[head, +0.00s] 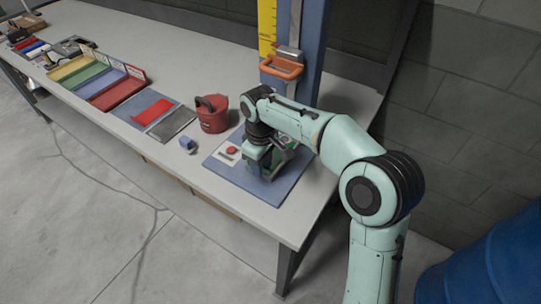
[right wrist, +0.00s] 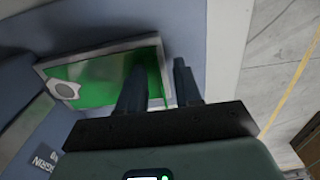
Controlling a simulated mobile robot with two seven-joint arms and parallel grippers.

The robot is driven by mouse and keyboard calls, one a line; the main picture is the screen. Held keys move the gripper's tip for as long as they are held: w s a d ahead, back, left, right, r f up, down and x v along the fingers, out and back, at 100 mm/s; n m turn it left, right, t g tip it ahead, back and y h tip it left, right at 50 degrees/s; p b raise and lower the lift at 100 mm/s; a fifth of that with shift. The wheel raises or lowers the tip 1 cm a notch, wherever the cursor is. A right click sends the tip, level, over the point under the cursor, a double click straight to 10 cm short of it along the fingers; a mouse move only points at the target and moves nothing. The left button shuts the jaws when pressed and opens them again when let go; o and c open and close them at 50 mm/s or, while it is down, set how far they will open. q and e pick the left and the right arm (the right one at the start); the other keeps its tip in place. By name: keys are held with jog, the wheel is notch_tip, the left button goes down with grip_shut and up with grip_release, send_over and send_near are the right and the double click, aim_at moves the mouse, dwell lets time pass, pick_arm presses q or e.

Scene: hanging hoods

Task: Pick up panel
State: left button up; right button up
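A green panel with a pale metal frame and a round grey disc at one end (right wrist: 95,80) shows in the right wrist view, over a blue surface. My right gripper (right wrist: 160,68) is open there. One finger overlaps the green face and the other is just past the panel's edge, so that edge lies between them in the picture; I cannot tell whether they touch it. In the head view my right gripper (head: 264,168) points down over the blue mat (head: 222,168) at the table's near right end and mostly hides the panel. My left gripper is not in view.
A red button on a pale plate (head: 231,150), a red container (head: 212,113) and a small blue block (head: 187,143) are left of my gripper. Several coloured trays (head: 110,90) line the table (head: 190,62). A blue post (head: 310,50) with an orange handle stands behind.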

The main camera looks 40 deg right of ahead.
grip_shut()
jog(key=shift+r, duration=0.15)
